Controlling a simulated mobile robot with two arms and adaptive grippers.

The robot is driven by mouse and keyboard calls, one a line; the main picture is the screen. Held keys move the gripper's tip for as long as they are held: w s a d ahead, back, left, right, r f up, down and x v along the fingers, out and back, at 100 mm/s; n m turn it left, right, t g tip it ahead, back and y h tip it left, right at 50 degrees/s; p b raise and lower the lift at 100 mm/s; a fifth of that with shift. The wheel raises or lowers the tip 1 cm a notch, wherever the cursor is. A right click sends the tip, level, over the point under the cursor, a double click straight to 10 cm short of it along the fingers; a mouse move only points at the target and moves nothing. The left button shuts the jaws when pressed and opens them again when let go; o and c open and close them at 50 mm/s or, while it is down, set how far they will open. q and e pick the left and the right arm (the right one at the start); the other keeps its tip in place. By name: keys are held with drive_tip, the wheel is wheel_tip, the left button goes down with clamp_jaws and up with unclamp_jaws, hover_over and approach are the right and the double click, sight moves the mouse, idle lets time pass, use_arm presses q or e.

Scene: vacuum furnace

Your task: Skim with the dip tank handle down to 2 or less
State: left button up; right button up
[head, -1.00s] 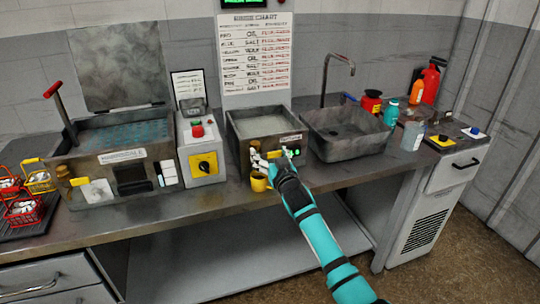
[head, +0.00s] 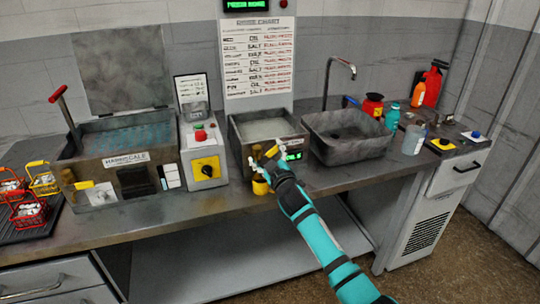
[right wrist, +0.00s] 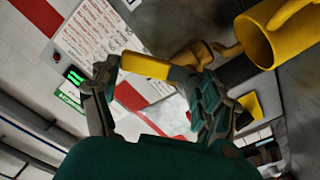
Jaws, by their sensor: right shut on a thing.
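The dip tank (head: 240,135) is the smaller grey tank in the middle of the bench, holding pale liquid. A yellow handle (head: 272,151) is at its front and tilts up to the right; it also shows in the right wrist view (right wrist: 144,66). My right gripper (head: 270,163) is shut on this handle, between its fingertips in the right wrist view (right wrist: 145,78). A brass spout (right wrist: 198,53) joins the handle. A yellow cup (head: 260,187) is below the spout. A green display (head: 293,156) is on the tank front, its digits too small to read. My left gripper is out of view.
A larger tank (head: 125,160) with a red-handled lever (head: 57,93) stands left, beside a control box (head: 204,166). A sink (head: 345,152) is close on the right. Wire baskets (head: 30,212) stand far left. Bottles and an extinguisher (head: 433,85) are at right.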

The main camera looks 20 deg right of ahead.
sight(255, 150)
drive_tip(key=n, duration=0.2)
drive_tip(key=a+n, duration=0.1)
drive_tip(key=n, duration=0.2)
drive_tip(key=shift+a+r+n+p, duration=0.25)
drive_tip(key=shift+r+n+p, duration=0.05)
drive_tip(key=shift+n, duration=0.1)
drive_tip(key=n, duration=0.1)
drive_tip(key=a+n, duration=0.1)
drive_tip(key=n, duration=0.2)
drive_tip(key=shift+a+f+n, duration=0.1)
drive_tip(key=shift+a+n, duration=0.15)
drive_tip(key=shift+n, duration=0.15)
drive_tip(key=o, duration=1.6)
drive_tip(key=shift+o, duration=0.2)
drive_tip(key=s, duration=0.8)
drive_tip(key=shift+d+f, duration=0.1)
